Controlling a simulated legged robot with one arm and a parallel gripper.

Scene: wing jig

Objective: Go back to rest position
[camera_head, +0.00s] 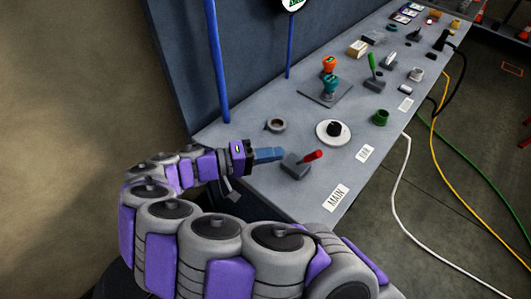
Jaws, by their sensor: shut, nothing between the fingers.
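My gripper (268,154) is at the near end of the grey bench (236,143), at the end of my purple and grey arm. I cannot tell whether the fingertips touch the lever's base. The arm curves from the bottom of the view up the left side.
A round white dial with a black knob (334,129), a grey ring (276,125), a green cup (381,117), and orange and teal valves (330,84) stand on the bench. A blue pole (216,60) rises behind. Cables (400,180) hang at the right onto the floor.

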